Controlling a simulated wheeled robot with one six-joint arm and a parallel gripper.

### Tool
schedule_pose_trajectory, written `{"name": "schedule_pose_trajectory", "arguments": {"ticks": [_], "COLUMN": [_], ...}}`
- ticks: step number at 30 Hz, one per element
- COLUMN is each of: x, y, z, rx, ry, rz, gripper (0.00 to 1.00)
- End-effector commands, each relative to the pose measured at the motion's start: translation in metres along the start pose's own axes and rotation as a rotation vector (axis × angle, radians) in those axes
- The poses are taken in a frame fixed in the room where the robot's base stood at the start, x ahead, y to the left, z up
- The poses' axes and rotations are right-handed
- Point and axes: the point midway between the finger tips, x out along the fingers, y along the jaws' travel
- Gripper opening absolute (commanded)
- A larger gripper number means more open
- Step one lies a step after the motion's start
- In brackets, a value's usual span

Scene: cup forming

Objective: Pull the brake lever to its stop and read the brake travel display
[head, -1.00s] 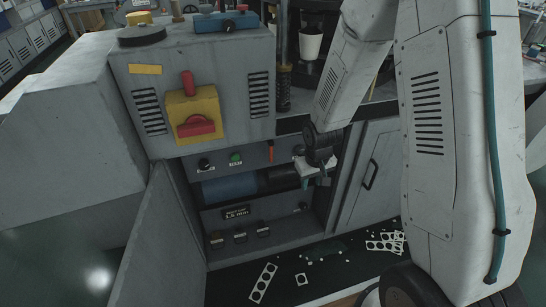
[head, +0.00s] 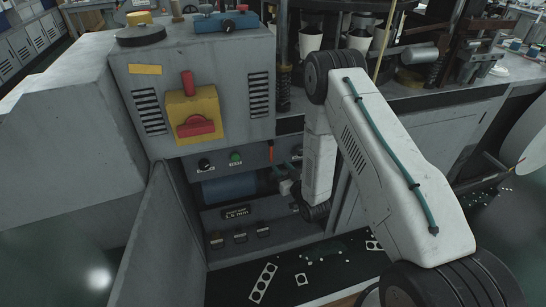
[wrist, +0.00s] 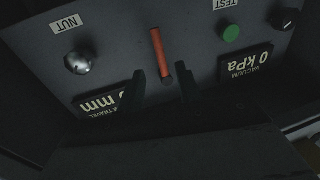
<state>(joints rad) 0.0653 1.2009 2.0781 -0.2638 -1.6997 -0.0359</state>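The orange brake lever (head: 270,151) sits on the grey control panel of the machine. It also shows in the wrist view (wrist: 158,46), upright in the picture with a dark end at the bottom. My gripper (wrist: 162,84) is open, one dark finger on each side of the lever's dark end, with gaps visible; whether that end lies between them in depth I cannot tell. In the head view my gripper (head: 280,172) is small, just below the lever. The brake travel display (wrist: 102,101) appears upside down and is partly covered by my finger; only "0 mm" or similar shows.
The wrist view shows a vacuum display (wrist: 246,65) reading 0 kPa, a green test button (wrist: 231,33), a black knob (wrist: 287,19) and a silver nut (wrist: 78,63). An open cabinet door (head: 162,225) stands left of the recess. Punched scraps (head: 264,282) lie on the floor.

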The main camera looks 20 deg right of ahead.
Motion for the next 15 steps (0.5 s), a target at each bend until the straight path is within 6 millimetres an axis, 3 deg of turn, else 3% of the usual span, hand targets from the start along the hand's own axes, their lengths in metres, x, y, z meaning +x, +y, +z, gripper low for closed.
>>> {"name": "schedule_pose_trajectory", "arguments": {"ticks": [15], "x": [0.070], "y": [-0.001], "z": [-0.002], "rx": [0.000], "ry": [0.006], "rz": [-0.001], "gripper": [0.35]}}
